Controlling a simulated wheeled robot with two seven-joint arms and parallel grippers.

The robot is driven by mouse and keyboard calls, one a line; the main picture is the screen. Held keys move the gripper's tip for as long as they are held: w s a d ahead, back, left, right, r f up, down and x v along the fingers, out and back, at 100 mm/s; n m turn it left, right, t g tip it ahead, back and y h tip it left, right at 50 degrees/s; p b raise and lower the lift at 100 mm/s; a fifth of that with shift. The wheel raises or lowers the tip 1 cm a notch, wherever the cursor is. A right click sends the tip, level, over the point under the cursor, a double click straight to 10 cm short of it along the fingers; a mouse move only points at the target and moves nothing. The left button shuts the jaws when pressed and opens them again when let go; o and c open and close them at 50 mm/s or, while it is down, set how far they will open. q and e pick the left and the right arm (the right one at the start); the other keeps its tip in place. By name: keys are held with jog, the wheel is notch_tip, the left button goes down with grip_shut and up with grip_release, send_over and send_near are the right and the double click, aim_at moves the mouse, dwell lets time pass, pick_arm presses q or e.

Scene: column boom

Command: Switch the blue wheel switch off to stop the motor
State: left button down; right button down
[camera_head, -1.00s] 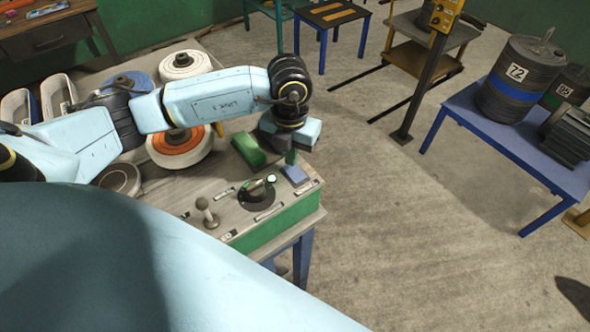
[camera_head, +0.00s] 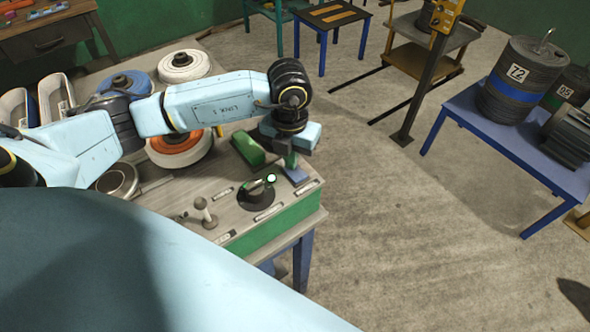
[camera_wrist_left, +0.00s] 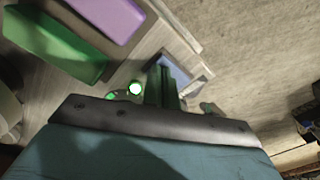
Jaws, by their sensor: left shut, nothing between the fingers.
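A small blue pad (camera_head: 296,174), possibly the blue switch, is at the right corner of the control panel (camera_head: 225,208); it also shows in the wrist view (camera_wrist_left: 172,68). I cannot tell its setting. A black rotary knob (camera_head: 257,193) with a lit green lamp (camera_head: 271,178) sits just left of it. My left gripper (camera_head: 291,160) points down over the panel, shut and empty, with its green fingertips (camera_wrist_left: 161,88) right beside the blue pad. I cannot tell whether they touch. My right gripper is out of view.
A green block (camera_head: 248,149) and a ball-topped lever (camera_head: 205,212) are on the panel. A blue table (camera_head: 500,150) with drums is at right. Open floor lies between.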

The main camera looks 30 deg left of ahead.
pick_arm(q)
jog(key=shift+r, duration=0.1)
notch_tip(320, 180, up, 7)
jog(key=p, duration=0.4)
jog(key=shift+p, duration=0.4)
dwell(0.4)
